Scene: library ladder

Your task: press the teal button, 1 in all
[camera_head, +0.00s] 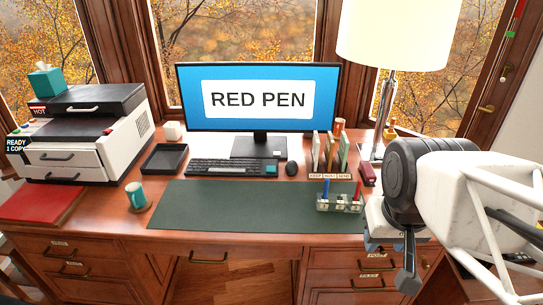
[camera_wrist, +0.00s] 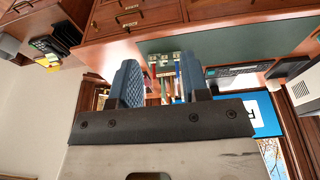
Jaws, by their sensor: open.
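A small teal patch (camera_head: 271,169) shows at the right end of the black keyboard (camera_head: 228,167), in front of the monitor; it is too small to tell if it is a button. No other teal button stands out. My gripper (camera_wrist: 163,82) is open and empty, its two blue-grey fingers apart in the wrist view. In the head view my gripper (camera_head: 390,252) hangs at the desk's front right, well to the right of the keyboard and nearer the front.
A pen rack (camera_head: 340,204), upright files (camera_head: 330,152) and a lamp (camera_head: 385,115) stand on the right half. A teal mug (camera_head: 135,193) and black tray (camera_head: 165,159) stand left. The printer (camera_head: 85,135) carries a teal tissue box (camera_head: 46,82). The green mat (camera_head: 235,208) is mostly bare.

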